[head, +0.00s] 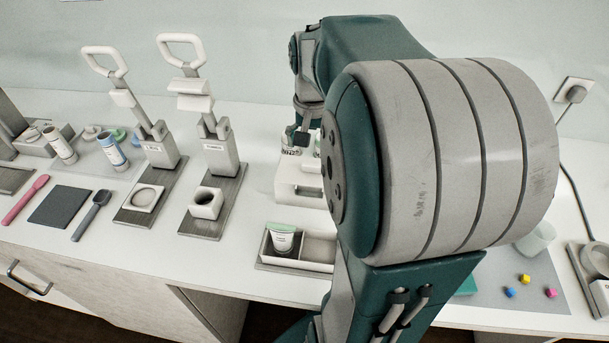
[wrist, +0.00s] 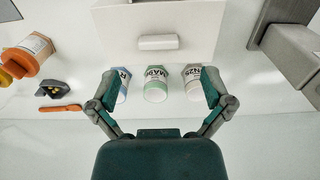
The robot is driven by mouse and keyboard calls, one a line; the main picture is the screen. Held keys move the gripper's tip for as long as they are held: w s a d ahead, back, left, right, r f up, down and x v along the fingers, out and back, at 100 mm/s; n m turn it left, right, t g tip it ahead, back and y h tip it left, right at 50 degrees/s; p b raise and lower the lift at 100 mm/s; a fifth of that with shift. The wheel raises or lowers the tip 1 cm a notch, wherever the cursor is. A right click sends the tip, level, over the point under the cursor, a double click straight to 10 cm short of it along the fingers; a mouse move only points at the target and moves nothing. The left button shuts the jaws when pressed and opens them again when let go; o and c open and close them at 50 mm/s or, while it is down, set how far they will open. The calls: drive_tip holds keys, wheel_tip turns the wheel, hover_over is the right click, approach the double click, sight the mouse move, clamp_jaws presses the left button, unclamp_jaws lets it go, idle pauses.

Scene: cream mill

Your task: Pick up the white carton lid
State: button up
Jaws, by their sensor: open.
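A white box-like piece with a raised bar on its face, which looks like the carton lid (wrist: 158,42), is at the top middle of the wrist view. In the head view a white box (head: 298,182) stands on the counter, partly hidden by my arm; I take it to be the same piece. My gripper (wrist: 160,85) is open and empty, its fingers spread to either side of three labelled cartons. These are a blue-banded one (wrist: 122,86), a green-banded one (wrist: 155,84) and a pale one (wrist: 192,82). The bar lies beyond the fingertips, apart from them.
A grey-edged tray (head: 290,264) holds a small cup (head: 283,238) in front of the box. Two lever presses (head: 212,150) stand to the left. In the wrist view an orange jar (wrist: 28,55) and an orange tool (wrist: 60,108) are left, and a grey metal stand (wrist: 285,50) is right.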

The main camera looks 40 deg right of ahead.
sight(312, 165)
drive_tip(key=f, duration=0.4)
drive_tip(key=d+f, duration=0.1)
drive_tip(key=f, duration=0.1)
drive_tip(key=shift+w+f, duration=0.1)
drive_tip(key=shift+f, duration=0.15)
drive_tip(key=shift+a+f, duration=0.15)
drive_tip(key=shift+f, duration=0.35)
drive_tip(key=shift+a, duration=0.1)
drive_tip(key=c, duration=1.1)
